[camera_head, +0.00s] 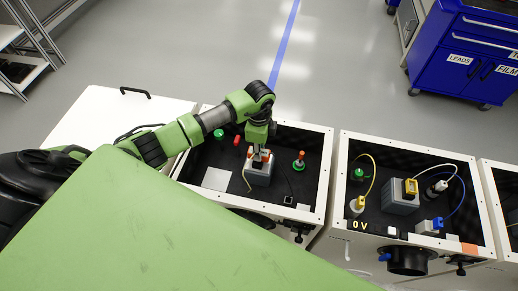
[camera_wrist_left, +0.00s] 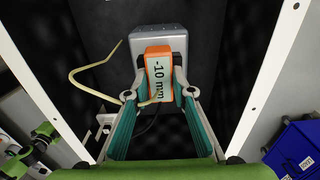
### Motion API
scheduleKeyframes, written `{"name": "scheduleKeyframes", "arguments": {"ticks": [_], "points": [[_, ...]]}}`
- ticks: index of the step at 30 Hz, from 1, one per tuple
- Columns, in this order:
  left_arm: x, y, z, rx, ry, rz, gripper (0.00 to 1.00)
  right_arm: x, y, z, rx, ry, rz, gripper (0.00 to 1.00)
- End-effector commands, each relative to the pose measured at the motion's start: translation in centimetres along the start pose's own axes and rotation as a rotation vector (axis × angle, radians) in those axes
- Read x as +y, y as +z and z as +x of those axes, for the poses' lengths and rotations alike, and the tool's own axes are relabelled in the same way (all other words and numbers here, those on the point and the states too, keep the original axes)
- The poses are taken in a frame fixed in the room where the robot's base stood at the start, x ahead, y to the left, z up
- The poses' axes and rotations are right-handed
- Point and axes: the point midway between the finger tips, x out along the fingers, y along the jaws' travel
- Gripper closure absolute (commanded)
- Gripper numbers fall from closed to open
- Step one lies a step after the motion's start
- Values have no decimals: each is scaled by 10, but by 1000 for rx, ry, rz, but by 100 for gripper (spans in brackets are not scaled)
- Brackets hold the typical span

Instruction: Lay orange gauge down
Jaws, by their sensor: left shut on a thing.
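The orange gauge (camera_wrist_left: 157,52), with a white label reading "-10 mm", is between the fingers of my left gripper (camera_wrist_left: 161,88) in the left wrist view. The gripper is shut on it. In the head view my left gripper (camera_head: 261,153) points down into the left open cabinet, right over a grey block (camera_head: 257,176). The grey block (camera_wrist_left: 158,36) also shows behind the gauge's top end in the left wrist view. I cannot tell whether the gauge touches it. My right gripper is not in view.
The left cabinet (camera_head: 321,187) also holds a green knob (camera_head: 219,133), an orange-topped post (camera_head: 300,154) and a pale plate (camera_head: 216,179). A thin cable loops beside the block. The cabinet (camera_head: 337,190) to its right holds cabled plugs. A blue drawer cart (camera_head: 455,75) stands behind.

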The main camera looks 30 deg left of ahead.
Motion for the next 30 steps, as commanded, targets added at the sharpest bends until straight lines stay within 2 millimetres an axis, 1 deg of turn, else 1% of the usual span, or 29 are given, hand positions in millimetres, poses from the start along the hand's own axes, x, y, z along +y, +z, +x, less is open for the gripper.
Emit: {"name": "scheduleKeyframes", "arguments": {"ticks": [8,9,11,12,20,23,26,30], "points": [[0,0,3,0,0,0,100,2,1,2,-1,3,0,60],[0,0,3,0,0,0,75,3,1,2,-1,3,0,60],[0,0,3,0,0,0,59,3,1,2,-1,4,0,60],[0,0,3,0,0,0,58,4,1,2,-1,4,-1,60],[0,0,3,0,0,0,58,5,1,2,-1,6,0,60],[0,0,0,1,-1,0,58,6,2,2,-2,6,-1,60],[-1,0,-11,1,-2,0,58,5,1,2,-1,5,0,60],[-2,0,-38,1,-4,1,58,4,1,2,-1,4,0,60]]}}
